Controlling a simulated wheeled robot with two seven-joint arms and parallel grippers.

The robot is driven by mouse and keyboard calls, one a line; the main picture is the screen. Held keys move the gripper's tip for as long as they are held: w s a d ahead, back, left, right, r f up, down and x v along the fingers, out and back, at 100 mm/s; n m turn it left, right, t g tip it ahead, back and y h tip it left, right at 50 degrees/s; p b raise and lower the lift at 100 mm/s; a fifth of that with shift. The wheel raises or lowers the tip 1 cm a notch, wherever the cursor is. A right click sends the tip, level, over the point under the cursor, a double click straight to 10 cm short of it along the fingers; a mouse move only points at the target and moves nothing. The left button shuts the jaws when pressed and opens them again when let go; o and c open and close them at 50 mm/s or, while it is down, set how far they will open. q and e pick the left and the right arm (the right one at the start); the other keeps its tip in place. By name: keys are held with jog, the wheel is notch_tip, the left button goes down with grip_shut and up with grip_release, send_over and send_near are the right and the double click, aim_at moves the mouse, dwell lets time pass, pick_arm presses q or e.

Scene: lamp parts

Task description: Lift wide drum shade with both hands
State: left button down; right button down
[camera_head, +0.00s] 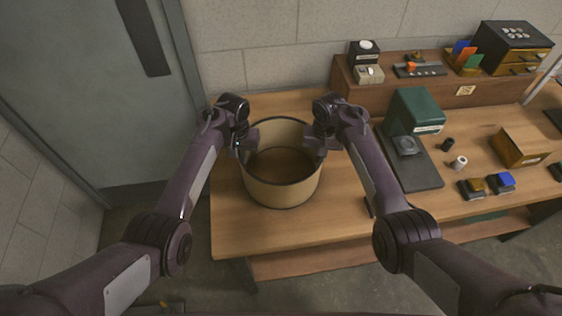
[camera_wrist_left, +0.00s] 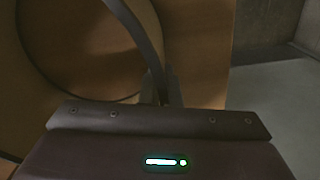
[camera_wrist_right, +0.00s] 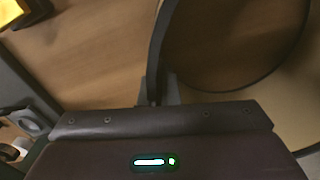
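The wide drum shade (camera_head: 282,193), a tan open cylinder with dark rims, is upright at the left part of the wooden table. I cannot tell whether its lower rim touches the tabletop. My left gripper (camera_head: 246,143) is at the shade's left upper rim and my right gripper (camera_head: 321,146) is at its right upper rim. In the left wrist view the dark rim (camera_wrist_left: 146,42) runs in between close-set fingers. In the right wrist view the rim (camera_wrist_right: 157,50) does the same. Both grippers look shut on the shade wall; the fingertips are partly hidden.
A dark flat tray (camera_head: 412,170) and a green box (camera_head: 416,110) stand right of the shade. A wooden riser (camera_head: 440,90) with small boxes runs along the back wall. A grey door (camera_head: 110,90) is at the left. The table front is clear.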

pick_arm(q)
jog(key=shift+r, duration=0.15)
pick_arm(e)
jog(key=shift+w+r, duration=0.1)
jog(key=shift+r, duration=0.1)
